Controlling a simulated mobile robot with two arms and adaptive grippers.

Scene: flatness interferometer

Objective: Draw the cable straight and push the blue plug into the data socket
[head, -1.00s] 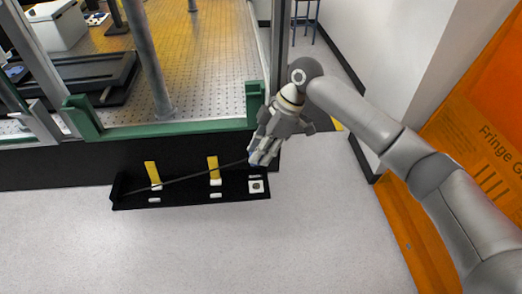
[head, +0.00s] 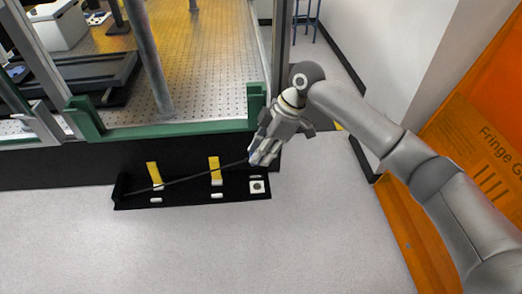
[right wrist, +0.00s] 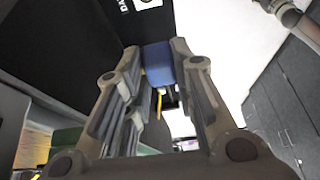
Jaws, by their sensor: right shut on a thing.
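My right gripper (head: 262,156) is above the right end of the black tray (head: 185,204). In the right wrist view its fingers (right wrist: 160,85) are shut on the blue plug (right wrist: 158,62), which shows between the fingertips. The dark cable (head: 190,179) runs from the tray's left end, past two yellow clips, up to the gripper, and looks nearly straight. The data socket (head: 257,187) is a white square with a dark centre on the tray, just below the gripper and apart from it. Part of its lettering shows at the wrist view's top edge. My left gripper is out of view.
The yellow clips (head: 154,172) and (head: 214,168) stand upright along the tray. Behind it are a black panel and the green frame (head: 170,130) of the optical table. An orange panel (head: 470,150) stands at the right. The floor in front is clear.

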